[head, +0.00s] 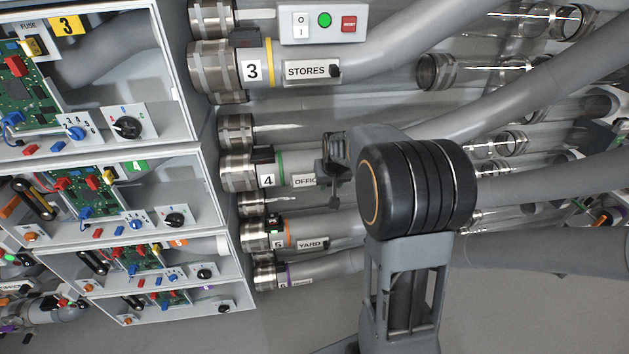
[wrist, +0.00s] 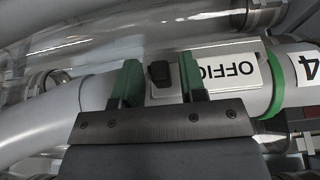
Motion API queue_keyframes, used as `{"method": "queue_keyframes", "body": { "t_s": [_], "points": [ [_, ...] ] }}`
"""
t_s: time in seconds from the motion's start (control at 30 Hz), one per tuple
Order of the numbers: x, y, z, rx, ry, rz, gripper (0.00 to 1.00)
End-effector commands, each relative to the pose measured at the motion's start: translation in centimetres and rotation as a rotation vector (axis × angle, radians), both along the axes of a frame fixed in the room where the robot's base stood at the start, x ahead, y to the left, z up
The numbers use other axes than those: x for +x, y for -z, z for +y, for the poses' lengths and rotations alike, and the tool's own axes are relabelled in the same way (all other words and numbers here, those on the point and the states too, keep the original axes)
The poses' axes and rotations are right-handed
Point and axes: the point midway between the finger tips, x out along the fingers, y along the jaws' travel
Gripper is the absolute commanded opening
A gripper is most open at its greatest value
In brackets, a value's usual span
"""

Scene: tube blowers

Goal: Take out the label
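The white OFFICE label (wrist: 230,73) lies on the grey tube of line 4, upside down in the wrist view, with a black knob (wrist: 160,73) at one end. My gripper (wrist: 159,84) is open, with one green finger on either side of the knob and a gap to each. One finger covers part of the label. In the head view the label (head: 304,181) shows only its first letters; my gripper (head: 330,178) and wrist hide the rest. I cannot tell whether the fingertips touch the label's face.
Above is the STORES label (head: 306,71) on tube 3, with a switch box (head: 324,22) over it. Below is the YARD label (head: 311,244). Clear tubes (wrist: 100,45) run close beside my gripper. Open cabinets with circuit boards (head: 88,190) stand at left.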

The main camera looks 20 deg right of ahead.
Motion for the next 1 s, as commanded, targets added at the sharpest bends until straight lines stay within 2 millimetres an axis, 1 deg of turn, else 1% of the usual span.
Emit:
{"method": "queue_keyframes", "body": {
  "t_s": [0.03, 0.3, 0.4, 0.77, 0.87, 0.97, 1.0],
  "points": [
    [0.0, 0.0, 0.0, 0.0, 0.0, 0.0, 0.34],
    [0.0, 0.0, 0.0, 0.0, 0.0, 0.0, 0.08],
    [0.0, 0.0, 0.0, 0.0, 0.0, 0.0, 0.0],
    [0.0, -0.4, 0.0, 0.0, 0.0, -0.002, 0.0],
    [0.0, -1.1, 0.0, 0.0, 0.0, -0.002, 0.0],
    [0.1, -2.3, 0.0, -0.001, 0.0, -0.003, 0.0],
    [0.1, -3.0, 0.0, -0.001, 0.0, -0.005, 0.0]
  ]
}}
